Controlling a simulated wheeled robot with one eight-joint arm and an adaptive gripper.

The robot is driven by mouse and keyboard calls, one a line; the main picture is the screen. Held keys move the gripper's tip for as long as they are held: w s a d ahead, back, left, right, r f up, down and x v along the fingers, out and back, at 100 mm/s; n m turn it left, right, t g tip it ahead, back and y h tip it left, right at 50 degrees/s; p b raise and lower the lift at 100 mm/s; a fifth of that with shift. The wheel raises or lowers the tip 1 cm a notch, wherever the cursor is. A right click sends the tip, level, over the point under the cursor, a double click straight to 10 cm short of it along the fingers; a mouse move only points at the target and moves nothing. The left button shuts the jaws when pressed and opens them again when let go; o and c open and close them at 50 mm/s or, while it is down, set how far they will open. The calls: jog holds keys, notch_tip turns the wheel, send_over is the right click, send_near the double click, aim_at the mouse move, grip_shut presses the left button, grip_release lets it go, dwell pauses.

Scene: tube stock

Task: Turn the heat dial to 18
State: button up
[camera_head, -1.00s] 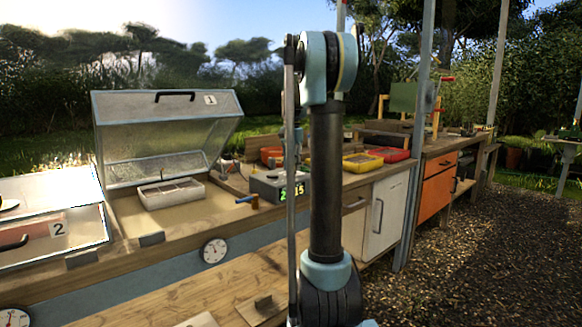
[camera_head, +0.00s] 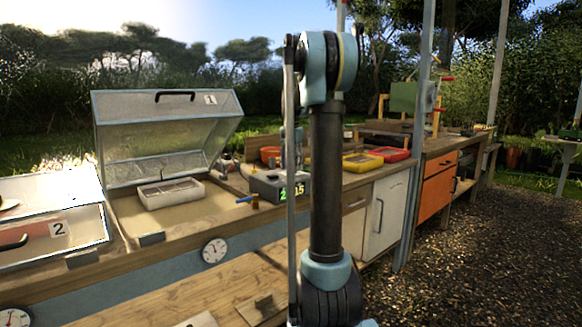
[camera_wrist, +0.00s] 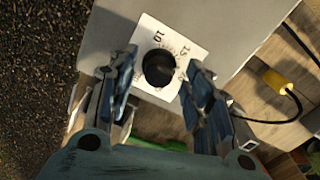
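The heat dial is a round black knob (camera_wrist: 159,68) on a white scale plate (camera_wrist: 188,43), seen in the wrist view, with 10 and 15 legible on the scale. The plate is on a grey box (camera_wrist: 230,22). My gripper (camera_wrist: 160,74) is open, with one blue-padded finger on each side of the knob; I cannot tell whether either finger touches it. In the head view, a grey box (camera_head: 266,186) with a green digital display (camera_head: 299,190) stands on the bench, partly behind my arm. The dial is not visible there.
A yellow plug (camera_wrist: 274,79) with a black cable lies right of the box. A cold frame (camera_head: 165,115) marked 1 stands open with a white tray (camera_head: 171,195) inside. Yellow (camera_head: 362,161) and red (camera_head: 388,154) trays sit farther along the bench. Gravel lies to the right.

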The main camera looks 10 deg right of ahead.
jog(key=shift+r, duration=0.1)
notch_tip(320, 180, up, 12)
dwell(0.7)
jog(key=s+a+f+n+t, duration=0.1)
jog(key=s+f+n, duration=0.1)
jog(key=s+f, duration=0.7)
jog(key=s+a+f+n, duration=0.25)
jog(key=s+f, duration=0.25)
jog(key=s, duration=0.8)
jog(key=s+a+f+n+t, duration=0.1)
jog(key=s+f+n, duration=0.1)
jog(key=s+f, duration=0.65)
jog(key=s+f+n, duration=0.2)
jog(key=s+f, duration=0.8)
jog(key=s, duration=0.2)
jog(key=shift+f+n, duration=0.15)
jog(key=shift+n, duration=0.2)
